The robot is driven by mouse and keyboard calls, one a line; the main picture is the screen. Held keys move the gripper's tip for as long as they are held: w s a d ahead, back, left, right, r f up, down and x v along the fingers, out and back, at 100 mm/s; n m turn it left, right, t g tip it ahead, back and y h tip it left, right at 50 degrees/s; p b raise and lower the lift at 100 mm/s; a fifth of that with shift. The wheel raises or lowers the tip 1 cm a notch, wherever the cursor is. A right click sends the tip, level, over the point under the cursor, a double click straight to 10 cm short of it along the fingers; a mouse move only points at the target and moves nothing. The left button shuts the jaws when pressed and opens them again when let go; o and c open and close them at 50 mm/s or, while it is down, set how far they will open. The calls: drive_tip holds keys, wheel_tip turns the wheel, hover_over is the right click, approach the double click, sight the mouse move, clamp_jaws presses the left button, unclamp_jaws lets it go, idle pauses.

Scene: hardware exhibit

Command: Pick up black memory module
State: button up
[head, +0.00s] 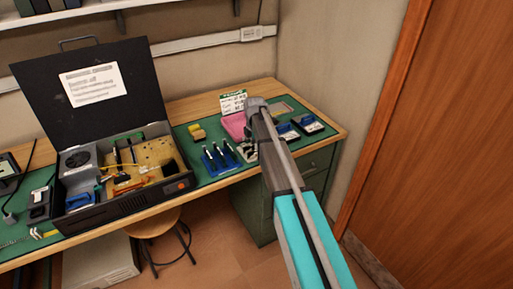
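I cannot pick out the black memory module with certainty. Thin dark upright pieces (117,156) stand on the tan board (151,157) inside an open black case (135,203) at the left. My gripper (250,150) hangs over the bench to the right of the blue rack, well right of the case. My arm hides part of the bench behind it. The fingers are too small and partly hidden to show whether they are open or shut.
The case's raised lid (130,120) stands high at the left. A pink pad (234,125), a small sign (232,103) and blue-and-black parts (308,123) surround my gripper. A yellow block (197,132) lies behind the rack. A wooden stool (155,222) is below.

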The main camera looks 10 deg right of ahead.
clamp_jaws()
drive_tip(key=shift+r, duration=0.15)
wheel_tip(320, 180, up, 3)
drive_tip(key=p, duration=0.3)
drive_tip(key=shift+w, duration=0.1)
drive_tip(key=s+a+r+p, duration=0.2)
drive_tip(key=s+r+p, duration=0.7)
drive_tip(key=s, duration=0.5)
drive_tip(key=shift+a+r+p, duration=0.3)
drive_tip(key=shift+r+p, duration=0.05)
drive_tip(key=shift+p, duration=0.15)
idle(0.4)
